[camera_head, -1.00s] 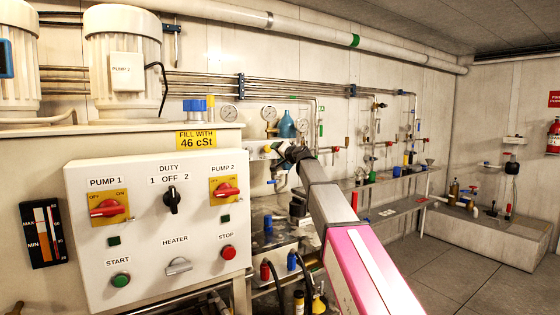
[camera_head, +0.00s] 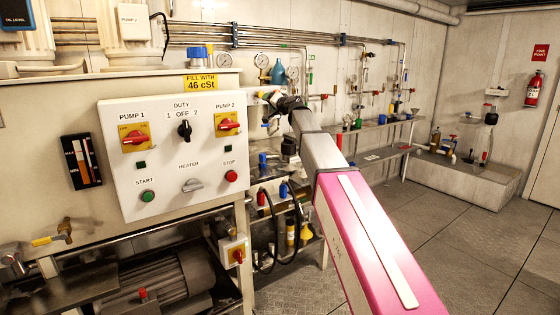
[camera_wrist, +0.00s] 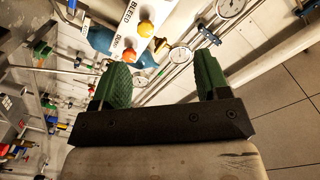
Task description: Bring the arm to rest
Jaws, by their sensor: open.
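My gripper shows in the wrist view (camera_wrist: 160,88) with its two green fingers apart and nothing between them. Past the fingertips are a white panel with a yellow and an orange-red knob (camera_wrist: 146,28) and a blue bottle (camera_wrist: 112,42). In the head view my arm, grey and pink, reaches forward from the lower right. Its far end (camera_head: 275,105) is beside the right edge of the pump control panel, near the gauges and the blue bottle (camera_head: 278,72). The fingers are too small to make out there.
The white control panel (camera_head: 165,185) with red switches stands left of my arm. Shelves (camera_head: 385,155) with valves and bottles line the back wall. A motor (camera_head: 150,285) sits low at the left. A fire extinguisher (camera_head: 533,90) hangs at the right. The floor (camera_head: 460,240) at right is clear.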

